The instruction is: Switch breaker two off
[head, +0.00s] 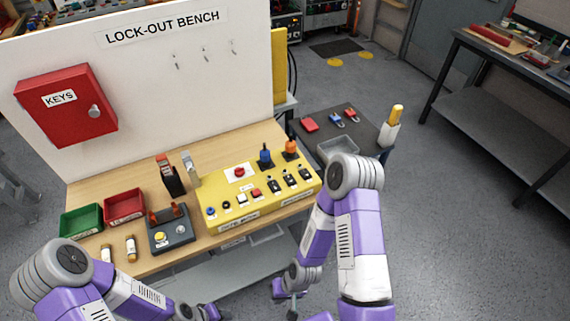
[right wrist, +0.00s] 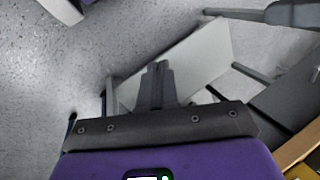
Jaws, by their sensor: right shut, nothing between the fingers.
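A yellow panel (head: 222,205) on the wooden bench carries a row of three black breaker switches at its right end. The middle one, which I take to be breaker two (head: 288,181), stands between the other two; its lever position is too small to tell. My right gripper (head: 292,303) is low in front of the bench, below and apart from the panel. In the right wrist view its fingers (right wrist: 157,85) are together and empty, over the floor and a grey shelf. My left wrist shows at the bottom edge; its fingers are not visible.
The panel also holds buttons, a red knob and blue and orange handles (head: 265,156). Red (head: 125,205) and green (head: 81,221) bins, a grey device (head: 171,236) and a black upright stand left of it. A dark side table (head: 365,130) is at right.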

